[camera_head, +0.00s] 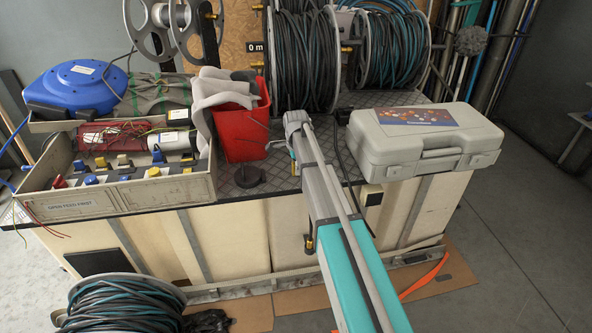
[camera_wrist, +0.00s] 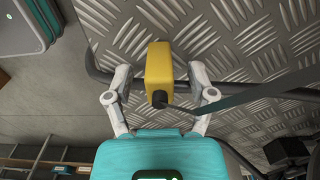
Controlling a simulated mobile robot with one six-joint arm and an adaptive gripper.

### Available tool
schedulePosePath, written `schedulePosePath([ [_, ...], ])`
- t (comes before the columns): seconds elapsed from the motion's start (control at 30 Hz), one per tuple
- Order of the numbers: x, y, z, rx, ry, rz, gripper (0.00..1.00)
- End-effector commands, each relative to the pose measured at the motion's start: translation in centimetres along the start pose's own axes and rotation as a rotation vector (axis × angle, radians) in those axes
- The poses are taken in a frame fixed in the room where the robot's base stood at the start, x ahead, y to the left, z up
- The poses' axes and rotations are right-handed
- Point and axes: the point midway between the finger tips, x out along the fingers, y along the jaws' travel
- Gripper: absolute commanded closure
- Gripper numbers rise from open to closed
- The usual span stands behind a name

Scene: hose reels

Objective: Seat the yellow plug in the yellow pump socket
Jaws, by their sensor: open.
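In the wrist view, the yellow plug (camera_wrist: 159,62) is a yellow block with a dark round end, from which a dark cable runs right. It is over the tread-plate bench top; I cannot tell if it touches it. My gripper (camera_wrist: 160,78) is open, one finger on each side of the plug, with a gap showing at both sides. In the head view my gripper (camera_head: 296,122) is over the bench between the red bucket and the grey case; the plug is mostly hidden there. Small yellow pieces (camera_head: 122,160) sit in the wooden tray; I cannot tell which is the pump socket.
The wooden tray (camera_head: 125,195) holds several coloured connectors at left. A red bucket (camera_head: 243,125) with grey cloth is left of my gripper. A grey case (camera_head: 405,143) stands to the right. Hose reels (camera_head: 300,60) are behind. A black cable (camera_wrist: 285,92) crosses the tread plate.

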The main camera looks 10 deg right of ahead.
Motion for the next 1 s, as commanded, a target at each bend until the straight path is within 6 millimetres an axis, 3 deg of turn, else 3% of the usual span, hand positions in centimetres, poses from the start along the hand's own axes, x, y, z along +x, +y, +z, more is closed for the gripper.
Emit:
schedulePosePath([
  [0.13,0.0,0.0,0.0,0.0,0.0,0.0,0.3],
  [0.5,0.0,0.0,0.0,0.0,0.0,0.0,0.99],
  [1.0,-0.28,0.0,-0.1,0.001,0.0,0.0,1.0],
])
